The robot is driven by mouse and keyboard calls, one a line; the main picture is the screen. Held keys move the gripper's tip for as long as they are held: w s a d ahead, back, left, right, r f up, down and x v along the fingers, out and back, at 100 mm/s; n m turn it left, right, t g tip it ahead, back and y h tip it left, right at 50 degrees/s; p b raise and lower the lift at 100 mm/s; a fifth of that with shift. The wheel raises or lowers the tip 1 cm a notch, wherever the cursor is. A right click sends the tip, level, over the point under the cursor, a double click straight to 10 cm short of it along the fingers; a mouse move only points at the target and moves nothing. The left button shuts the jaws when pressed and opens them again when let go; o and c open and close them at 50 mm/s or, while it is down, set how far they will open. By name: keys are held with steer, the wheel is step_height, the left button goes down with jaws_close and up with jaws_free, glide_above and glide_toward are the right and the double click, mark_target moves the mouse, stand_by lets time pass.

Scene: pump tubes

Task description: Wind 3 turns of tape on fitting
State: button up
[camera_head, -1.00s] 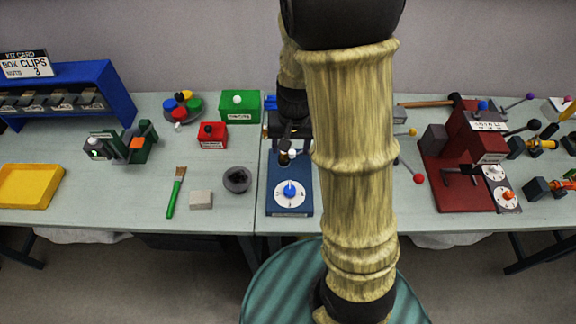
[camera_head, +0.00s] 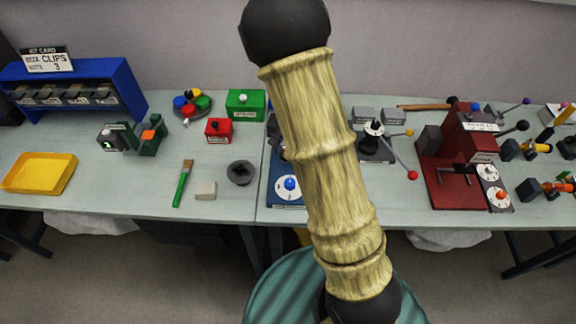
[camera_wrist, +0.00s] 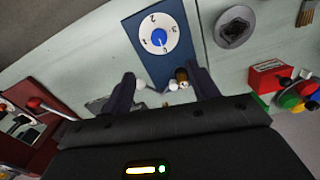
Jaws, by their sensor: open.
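A blue board (camera_head: 287,200) with a white numbered dial and a blue knob (camera_head: 290,184) stands on the bench, partly behind my arm. In the wrist view the dial (camera_wrist: 158,38) shows 0, 1, 2 and 3 around its blue centre. Beyond it on the same board are a small brass-coloured piece (camera_wrist: 181,74) and a white rounded piece (camera_wrist: 141,84); I cannot tell for sure which is the fitting or the tape. My gripper (camera_wrist: 165,86) is open, its fingers on either side of these pieces from this view. It seems to hold nothing. In the head view my arm hides it.
A red box (camera_head: 219,131) and green box (camera_head: 245,105) stand behind. A dark stand with levers (camera_head: 375,146) and a red machine (camera_head: 455,185) are to the right.

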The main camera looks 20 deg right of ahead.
mark_target(289, 182)
step_height(289, 182, down, 16)
steer(key=p, duration=0.2)
steer(key=shift+f+p, duration=0.25)
steer(key=shift+p, duration=0.1)
steer(key=c, duration=1.2)
steer(key=shift+o, duration=0.2)
steer(key=m, duration=0.3)
steer(key=shift+r+m+p, duration=0.1)
steer(key=shift+m+p, duration=0.2)
steer(key=shift+m, duration=0.1)
